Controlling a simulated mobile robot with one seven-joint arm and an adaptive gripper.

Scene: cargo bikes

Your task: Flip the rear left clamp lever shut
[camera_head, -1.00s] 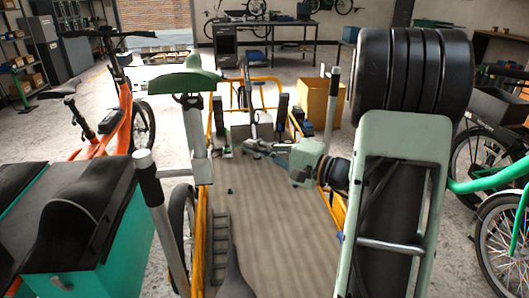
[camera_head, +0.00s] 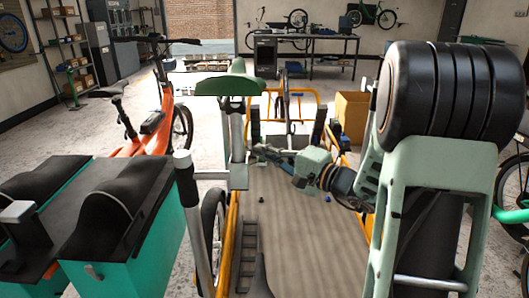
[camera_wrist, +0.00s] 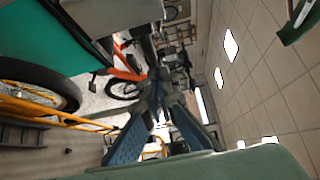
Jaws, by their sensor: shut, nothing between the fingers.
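My gripper (camera_head: 258,154) is shut and empty, held above the cargo bed (camera_head: 310,235) close to the upright post (camera_head: 238,140) at its left side. In the wrist view its two fingers (camera_wrist: 163,80) converge to their tips. A dark upright clamp piece (camera_head: 255,125) stands just behind the gripper in the head view. More dark upright pieces (camera_head: 319,122) stand at the bed's far right. I cannot tell which is the rear left lever or how it is set. Whether the fingertips touch anything is unclear.
A green saddle (camera_head: 230,86) tops the post. A teal box (camera_head: 140,240) and a dark-gripped bar (camera_head: 187,190) stand at the near left. An orange bike (camera_head: 160,125) is further left. A cardboard box (camera_head: 351,112) stands beyond the bed.

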